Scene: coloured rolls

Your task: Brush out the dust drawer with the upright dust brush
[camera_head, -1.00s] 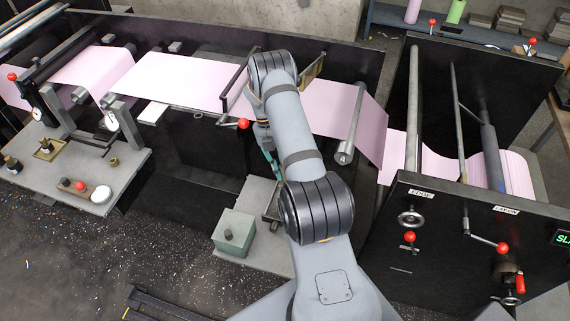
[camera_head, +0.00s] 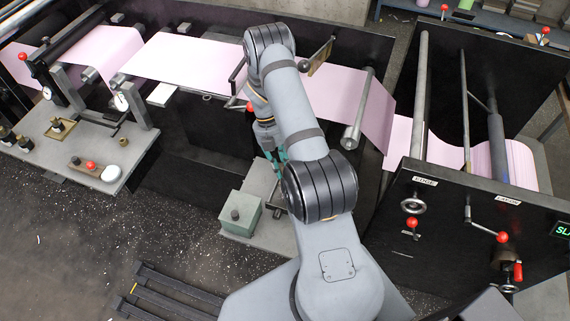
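My gripper (camera_head: 271,158), with teal fingers, points down beside the grey side plate below the pink web. My arm hides part of it, so I cannot tell how far its fingers are apart or whether they hold anything. Under and beside it is a grey plate (camera_head: 262,178) with a dark frame-like part (camera_head: 275,199), partly hidden by my arm. I cannot clearly make out the upright dust brush or the dust drawer.
A green-grey block with a dark knob (camera_head: 240,214) stands left of my gripper. The pink web (camera_head: 190,62) runs over rollers above. A crank with a red knob (camera_head: 251,107) is close to my arm. A left bench (camera_head: 55,160) holds small parts. A dark slatted rack (camera_head: 165,292) lies on the floor.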

